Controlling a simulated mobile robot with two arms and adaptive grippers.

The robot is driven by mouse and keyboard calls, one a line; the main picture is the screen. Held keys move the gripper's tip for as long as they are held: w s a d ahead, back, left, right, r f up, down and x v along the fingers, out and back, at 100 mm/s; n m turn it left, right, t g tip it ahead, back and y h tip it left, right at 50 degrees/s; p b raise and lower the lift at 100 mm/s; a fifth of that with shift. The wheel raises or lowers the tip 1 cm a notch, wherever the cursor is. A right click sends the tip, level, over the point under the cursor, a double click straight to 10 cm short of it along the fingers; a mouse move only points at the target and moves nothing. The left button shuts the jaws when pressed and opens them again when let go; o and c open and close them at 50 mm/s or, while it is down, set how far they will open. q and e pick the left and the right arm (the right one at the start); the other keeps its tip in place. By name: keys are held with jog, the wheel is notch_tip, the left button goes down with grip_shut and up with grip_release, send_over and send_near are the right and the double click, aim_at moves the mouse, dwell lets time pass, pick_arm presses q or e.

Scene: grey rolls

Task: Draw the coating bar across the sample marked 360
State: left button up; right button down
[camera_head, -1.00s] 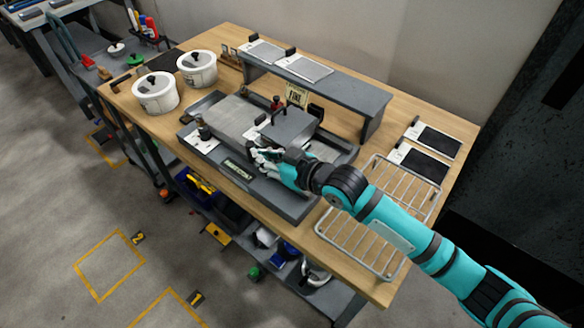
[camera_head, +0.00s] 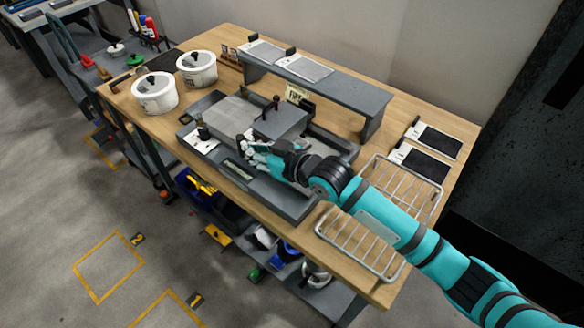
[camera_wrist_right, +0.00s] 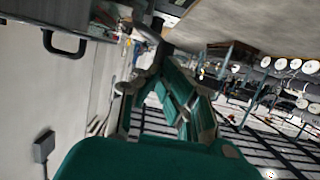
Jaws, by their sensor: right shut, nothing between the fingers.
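A grey coating rig (camera_head: 300,205) stands on the wooden bench. A light grey sheet (camera_head: 228,117) lies on its left part. A darker grey block (camera_head: 283,122) with a black handle sits over the right part of the sheet. My right gripper (camera_head: 246,146) is shut and empty at the rig's front side, close to the block's near left corner. It also shows shut in the right wrist view (camera_wrist_right: 160,70). Contact with the block cannot be told. No mark 360 is legible, so I cannot tell which sample carries it. My left gripper is not in view.
A raised grey shelf (camera_head: 345,97) behind holds two grey panels (camera_head: 304,67). Two white lidded pots (camera_head: 155,93) stand at the left. Dark panels (camera_head: 435,140) lie at the right. A wire rack (camera_head: 360,244) is under my right arm.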

aim_at(238, 140)
jog(key=shift+w+a+b, duration=0.45)
jog(key=shift+w+a, duration=0.3)
jog(key=shift+a, duration=0.25)
jog(key=shift+w+a+b, duration=0.45)
jog(key=shift+w+a, duration=0.25)
jog(key=shift+a, duration=0.3)
jog(key=shift+w+a+r, duration=0.1)
jog(key=shift+r, duration=0.1)
jog(key=shift+s+d+p, duration=0.35)
jog(key=shift+d+p, duration=0.25)
jog(key=shift+p, duration=0.1)
jog(key=shift+s+d+f+p, duration=0.2)
jog(key=shift+s+d+p, duration=0.5)
jog(key=shift+d, duration=0.25)
